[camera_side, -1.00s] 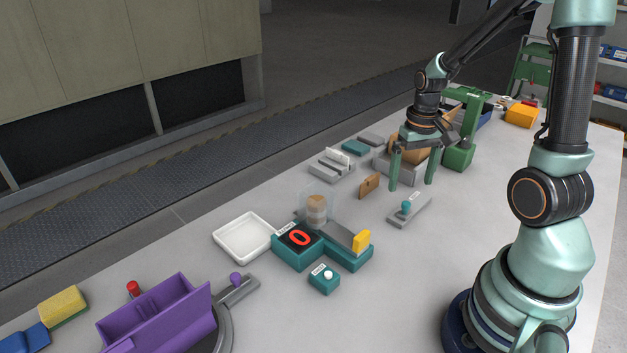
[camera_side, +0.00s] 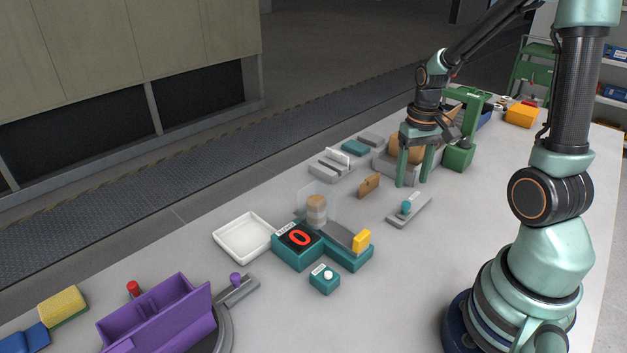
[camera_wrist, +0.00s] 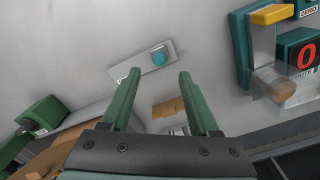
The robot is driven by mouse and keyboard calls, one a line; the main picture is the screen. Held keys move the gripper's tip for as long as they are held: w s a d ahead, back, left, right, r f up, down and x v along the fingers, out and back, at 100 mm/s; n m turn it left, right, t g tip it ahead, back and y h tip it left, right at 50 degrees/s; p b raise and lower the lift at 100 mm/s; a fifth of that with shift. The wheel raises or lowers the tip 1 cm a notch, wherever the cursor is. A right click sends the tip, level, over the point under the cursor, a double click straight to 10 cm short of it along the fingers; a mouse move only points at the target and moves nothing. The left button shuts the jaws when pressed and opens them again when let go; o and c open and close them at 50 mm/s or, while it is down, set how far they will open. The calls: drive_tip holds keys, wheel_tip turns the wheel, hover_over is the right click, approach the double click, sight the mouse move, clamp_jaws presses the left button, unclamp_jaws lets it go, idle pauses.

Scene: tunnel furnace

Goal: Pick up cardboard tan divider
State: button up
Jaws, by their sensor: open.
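The tan cardboard divider (camera_side: 369,185) stands upright on the table left of my gripper (camera_side: 412,183). My gripper is open, points down and is empty. A clear gap separates it from the divider in the side view. In the wrist view a tan piece (camera_wrist: 168,108), which looks like the divider, shows between the green fingers of my gripper (camera_wrist: 160,75), partly hidden by the right finger.
A grey slide with a teal knob (camera_side: 406,207) lies in front of my gripper. A grey fixture with a tan block (camera_side: 408,149) and a green press (camera_side: 461,152) stand behind. Grey slotted blocks (camera_side: 331,165) lie left of the divider. A teal scale (camera_side: 300,257) sits nearer.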

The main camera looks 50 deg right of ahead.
sight(371, 178)
drive_tip(key=shift+w, duration=0.1)
drive_tip(key=w+d+r+m, duration=0.2)
drive_tip(key=w+d+m, duration=0.1)
drive_tip(key=w+m, duration=0.95)
drive_tip(key=shift+n, duration=0.25)
drive_tip(key=f, duration=1.2)
drive_tip(key=shift+d+f, duration=0.1)
drive_tip(key=shift+d, duration=0.2)
clamp_jaws()
